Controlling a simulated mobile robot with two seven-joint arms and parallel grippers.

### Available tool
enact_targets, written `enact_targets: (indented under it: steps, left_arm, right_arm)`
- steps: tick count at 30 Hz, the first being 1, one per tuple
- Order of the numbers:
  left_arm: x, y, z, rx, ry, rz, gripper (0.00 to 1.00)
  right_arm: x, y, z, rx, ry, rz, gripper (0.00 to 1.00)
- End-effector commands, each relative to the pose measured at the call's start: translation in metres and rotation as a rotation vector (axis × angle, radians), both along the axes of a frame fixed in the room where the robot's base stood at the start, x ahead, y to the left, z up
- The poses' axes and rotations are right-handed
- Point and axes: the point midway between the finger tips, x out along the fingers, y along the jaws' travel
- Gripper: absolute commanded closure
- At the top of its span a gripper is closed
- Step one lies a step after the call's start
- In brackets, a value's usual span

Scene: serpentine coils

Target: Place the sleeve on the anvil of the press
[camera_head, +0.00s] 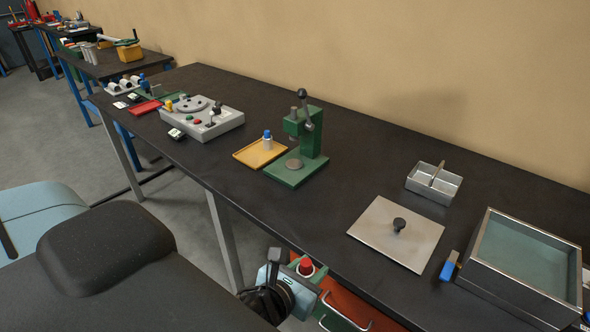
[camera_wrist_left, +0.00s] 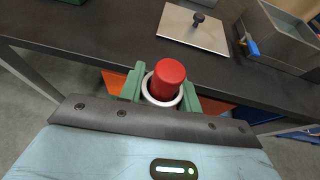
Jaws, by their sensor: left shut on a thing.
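My left gripper (camera_head: 304,268) is beyond the front edge of the bench, to the front of the press. Its green fingers (camera_wrist_left: 163,88) are shut around a pale ring-shaped sleeve (camera_wrist_left: 148,91). A red cylinder (camera_wrist_left: 170,78) stands up out of the sleeve; its red top also shows in the head view (camera_head: 306,266). The green press (camera_head: 310,138) stands on the bench with its lever up. Its anvil, a round grey disc (camera_head: 294,165), is bare on the press base. My right gripper is not in view.
A yellow tray (camera_head: 247,156) with a blue-topped white piece (camera_head: 267,138) lies left of the press. To the right are a flat plate with a black knob (camera_head: 375,231), a divided metal box (camera_head: 420,188) and a larger open box (camera_head: 480,277).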

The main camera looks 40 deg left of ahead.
Motion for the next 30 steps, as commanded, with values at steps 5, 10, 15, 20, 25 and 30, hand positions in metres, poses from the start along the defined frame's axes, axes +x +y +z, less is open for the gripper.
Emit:
enact_targets:
  steps: [5, 10, 15, 20, 25, 30]
  left_arm:
    - [0.0, 0.0, 0.001, 0.0, -0.002, 0.0, 0.98]
    - [0.017, 0.011, -0.001, 0.0, -0.005, 0.043, 0.98]
    - [0.073, 0.052, -0.006, -0.003, -0.008, 0.2, 0.98]
    - [0.133, 0.103, -0.008, -0.008, -0.005, 0.393, 0.98]
    - [0.182, 0.144, -0.008, -0.007, -0.003, 0.564, 0.98]
    - [0.214, 0.167, -0.011, -0.007, -0.001, 0.683, 0.98]
  right_arm:
    - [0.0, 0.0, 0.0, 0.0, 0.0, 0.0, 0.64]
    - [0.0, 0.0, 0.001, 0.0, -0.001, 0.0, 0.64]
    - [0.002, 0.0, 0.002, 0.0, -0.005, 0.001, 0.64]
    - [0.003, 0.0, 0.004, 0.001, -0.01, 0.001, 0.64]
    - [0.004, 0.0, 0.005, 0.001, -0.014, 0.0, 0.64]
    - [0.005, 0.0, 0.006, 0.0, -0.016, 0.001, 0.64]
